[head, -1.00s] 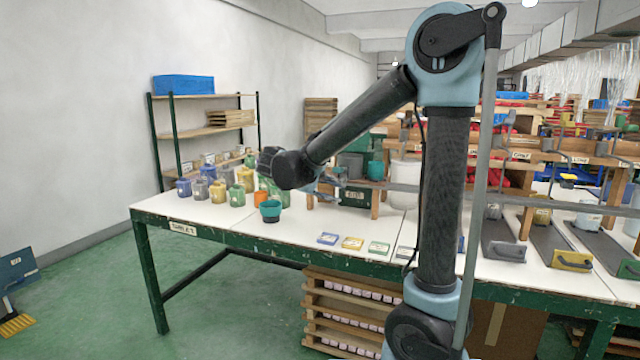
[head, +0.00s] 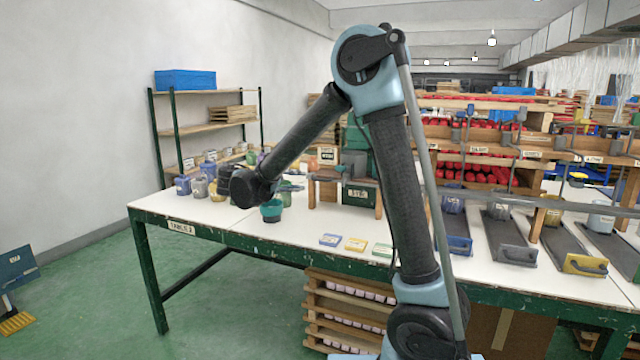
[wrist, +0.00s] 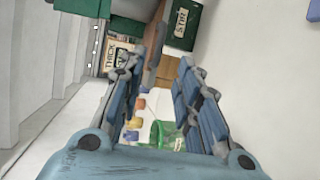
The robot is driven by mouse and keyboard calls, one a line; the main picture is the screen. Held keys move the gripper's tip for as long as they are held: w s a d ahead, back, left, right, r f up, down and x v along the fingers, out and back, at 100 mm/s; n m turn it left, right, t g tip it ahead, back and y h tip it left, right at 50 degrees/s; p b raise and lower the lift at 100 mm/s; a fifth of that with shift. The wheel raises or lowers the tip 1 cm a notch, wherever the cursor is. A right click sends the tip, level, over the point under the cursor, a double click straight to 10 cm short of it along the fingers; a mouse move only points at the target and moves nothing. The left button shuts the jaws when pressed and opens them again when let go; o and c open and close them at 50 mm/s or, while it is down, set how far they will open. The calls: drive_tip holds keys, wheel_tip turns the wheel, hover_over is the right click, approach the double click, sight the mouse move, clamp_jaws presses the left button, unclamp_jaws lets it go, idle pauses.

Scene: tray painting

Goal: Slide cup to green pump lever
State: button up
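My gripper (head: 291,187) is above the white table, past my dark wrist, with its fingers pointing right. In the wrist view its blue fingers (wrist: 160,78) are spread apart with nothing held between them. A green see-through cup (wrist: 166,134) shows low between the fingers, beyond the palm edge; I cannot tell its exact distance. In the head view my wrist hides most of the green cups. A teal cup (head: 271,212) stands on the table just below my gripper. I cannot make out a green pump lever clearly.
A blue cup (head: 183,185) and a grey cup (head: 200,187) stand at the left. A wooden stand with a dark green box (head: 358,195) is right of my gripper. Small coloured cards (head: 356,244) lie at the front. Blue, grey and yellow trays (head: 583,264) line the right.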

sight(319, 180)
drive_tip(key=x, duration=1.2)
drive_tip(key=shift+w+d+f, duration=0.1)
drive_tip(key=shift+w+d, duration=0.05)
drive_tip(key=shift+d, duration=0.05)
drive_tip(key=shift+c, duration=0.3)
clamp_jaws()
